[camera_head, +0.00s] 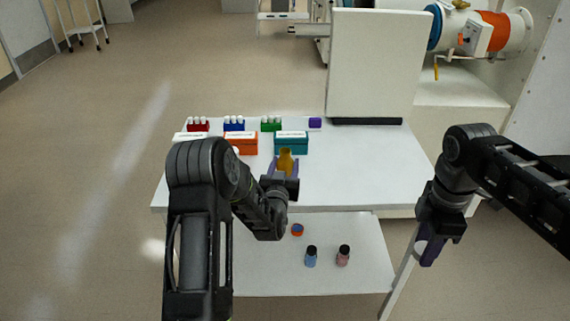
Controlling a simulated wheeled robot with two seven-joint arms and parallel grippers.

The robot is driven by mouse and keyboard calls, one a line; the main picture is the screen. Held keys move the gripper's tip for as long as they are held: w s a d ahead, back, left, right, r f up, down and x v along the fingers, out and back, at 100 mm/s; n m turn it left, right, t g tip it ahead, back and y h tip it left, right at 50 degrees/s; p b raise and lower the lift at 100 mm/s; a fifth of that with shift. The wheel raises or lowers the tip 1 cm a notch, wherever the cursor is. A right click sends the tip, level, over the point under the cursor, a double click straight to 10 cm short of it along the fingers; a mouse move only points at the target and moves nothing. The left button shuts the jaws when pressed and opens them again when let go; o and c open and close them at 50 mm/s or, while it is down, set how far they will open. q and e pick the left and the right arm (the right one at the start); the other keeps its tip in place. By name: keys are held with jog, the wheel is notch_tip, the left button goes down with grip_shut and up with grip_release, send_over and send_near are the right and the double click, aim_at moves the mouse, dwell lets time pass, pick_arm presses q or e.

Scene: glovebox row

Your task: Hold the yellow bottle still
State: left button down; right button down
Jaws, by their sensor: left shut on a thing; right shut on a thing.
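The yellow bottle (286,161) stands upright near the front part of the white table. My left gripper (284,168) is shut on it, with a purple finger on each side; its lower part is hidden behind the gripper. My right gripper (429,248) points down beyond the table's right front corner, with its purple fingers shut on a small pale thing (420,248). That thing is mostly hidden, so I cannot tell what it is.
Behind the bottle are an orange box (243,143), a teal box (291,143) and racks of white-capped vials (234,123). A white panel (376,70) stands at the back right. On the lower shelf (265,277) are a blue bottle (311,257) and a pink bottle (343,257).

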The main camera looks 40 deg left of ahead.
pick_arm(q)
jog(key=shift+f, duration=0.1)
pick_arm(e)
jog(key=shift+f, duration=0.25)
pick_arm(q)
jog(key=c, duration=0.6)
grip_release()
jog(key=shift+c, duration=0.2)
pick_arm(e)
jog(key=shift+r, duration=0.1)
